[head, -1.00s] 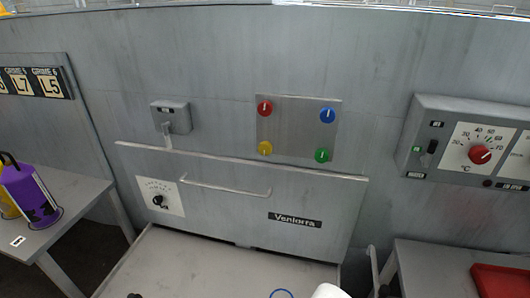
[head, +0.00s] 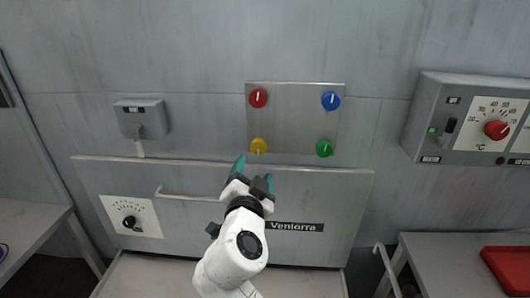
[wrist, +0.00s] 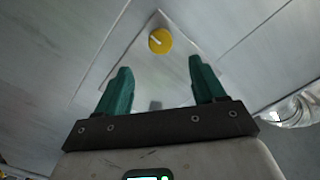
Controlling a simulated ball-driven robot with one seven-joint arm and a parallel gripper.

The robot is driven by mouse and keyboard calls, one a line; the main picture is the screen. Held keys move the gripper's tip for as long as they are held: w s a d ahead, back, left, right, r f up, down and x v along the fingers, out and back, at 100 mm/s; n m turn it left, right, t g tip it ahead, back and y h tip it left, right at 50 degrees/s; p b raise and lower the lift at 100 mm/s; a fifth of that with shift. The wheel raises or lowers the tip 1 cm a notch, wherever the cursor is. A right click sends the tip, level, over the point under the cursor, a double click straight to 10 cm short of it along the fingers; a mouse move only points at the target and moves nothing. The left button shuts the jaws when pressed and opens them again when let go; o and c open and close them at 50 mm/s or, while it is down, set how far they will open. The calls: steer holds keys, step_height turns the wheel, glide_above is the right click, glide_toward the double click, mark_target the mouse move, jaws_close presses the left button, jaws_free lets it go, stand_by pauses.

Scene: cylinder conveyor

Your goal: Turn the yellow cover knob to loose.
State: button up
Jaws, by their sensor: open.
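The yellow cover knob (head: 258,146) is at the lower left of a square metal plate (head: 295,122) on the grey wall. It carries a pale pointer line. It also shows in the wrist view (wrist: 160,40), beyond and between my fingertips. My gripper (head: 255,172) is open and empty, just below the yellow knob in the head view and apart from it. Its two teal fingers also show in the wrist view (wrist: 158,80). A red knob (head: 258,98), a blue knob (head: 331,101) and a green knob (head: 324,148) sit at the plate's other corners.
A drawer-like front panel (head: 330,200) with a bar handle (head: 185,196) lies below the plate. A grey lever box (head: 142,117) is at left, and a control box with a red dial (head: 497,130) at right. A table with a red tray (head: 508,268) stands at lower right.

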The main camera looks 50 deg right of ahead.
mark_target(259, 149)
steer(key=p+x, duration=0.3)
steer(key=x, duration=0.7)
steer(key=shift+w+d+r, duration=0.1)
steer(key=shift+w+d, duration=0.15)
steer(key=shift+d, duration=0.1)
steer(key=shift+c, duration=0.4)
steer(key=c, duration=1)
